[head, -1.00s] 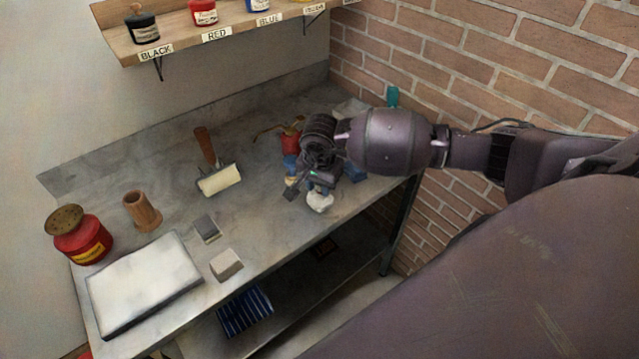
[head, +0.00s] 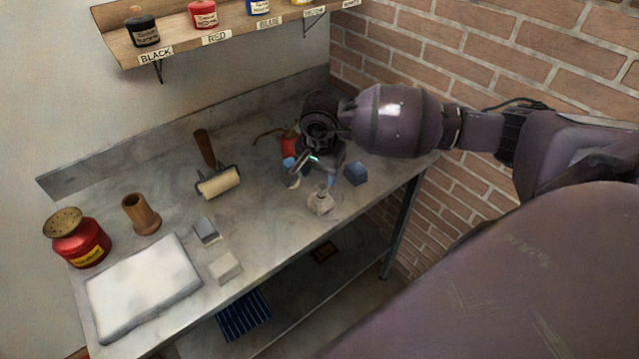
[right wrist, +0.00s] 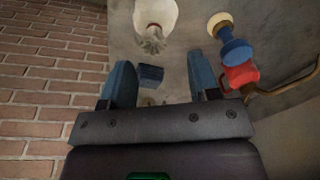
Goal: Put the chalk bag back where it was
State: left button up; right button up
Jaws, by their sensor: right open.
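The chalk bag (head: 321,203) is a small pale pouch with a gathered neck. It stands upright near the front edge of the grey bench's right end. It also shows at the top of the right wrist view (right wrist: 155,14), neck towards me. My right gripper (head: 314,168) is just behind and above the bag, apart from it. In the right wrist view its two blue fingers (right wrist: 162,76) are spread wide with nothing held. My left gripper is not in view.
A dark blue block (head: 355,173) lies right of the gripper. A red oil can (head: 289,143) and a blue-handled thing (right wrist: 235,48) stand close on the left. A roller (head: 219,182), two small blocks and a white slab (head: 145,285) lie further left. Brick wall rises at right.

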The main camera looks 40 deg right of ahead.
notch_tip(320, 180, up, 6)
jog(key=s+a+f+m+t+y, duration=0.1)
jog(key=s+a+m+y, duration=0.3)
jog(key=a+m+y, duration=0.5)
jog(key=s+a+f+m+t+y, duration=0.1)
jog(key=s+a+m+y, duration=0.45)
jog(key=a+y, duration=0.45)
jog(key=w+d+f+m+t+h, duration=0.1)
jog(key=d+f+m+t+h, duration=0.2)
jog(key=m+t, duration=0.65)
jog(key=w+d+f+m+t+h, duration=0.1)
jog(key=d+m+t+h, duration=0.35)
jog(key=m, duration=1.05)
jog(key=s+d+f+m+g+h, duration=0.2)
jog(key=s+f+m+h, duration=0.3)
jog(key=f+m, duration=0.3)
jog(key=s+d+f+m+g+h, duration=0.3)
jog(key=s+d+f+m+h, duration=0.2)
jog(key=f+m, duration=0.3)
jog(key=s+m+h, duration=0.1)
jog(key=m, duration=0.3)
jog(key=shift+s+d+f+g, duration=0.25)
jog(key=shift+s+f+g, duration=0.05)
jog(key=shift+s+f, duration=0.05)
